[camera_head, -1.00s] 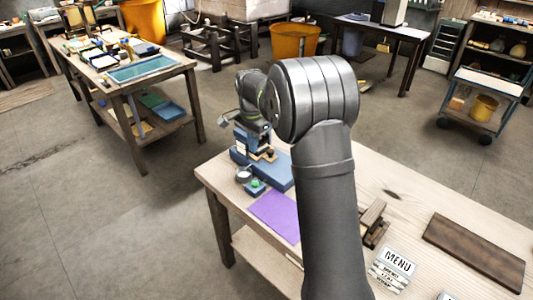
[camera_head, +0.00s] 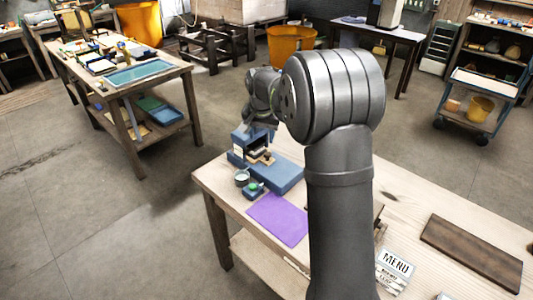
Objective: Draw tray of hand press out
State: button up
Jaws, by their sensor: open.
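The blue hand press (camera_head: 283,179) stands at the back left corner of the wooden workbench (camera_head: 215,187), with a long blue base and an upright housing. My arm hides part of the bench to the right.
In front of the press are a small round cup (camera_head: 242,177), a blue item with a green top (camera_head: 254,188) and a purple sheet (camera_head: 278,219). A dark board (camera_head: 472,250) and a MENU block (camera_head: 395,264) lie at the right. The floor left of the bench is clear.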

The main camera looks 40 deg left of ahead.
notch_tip(320, 180, up, 2)
jog(key=w+n+t+y, duration=0.1)
jog(key=w+n, duration=0.1)
jog(key=n, duration=0.1)
send_near(268, 154)
jog(key=x, duration=0.8)
jog(key=shift+a+f, duration=0.15)
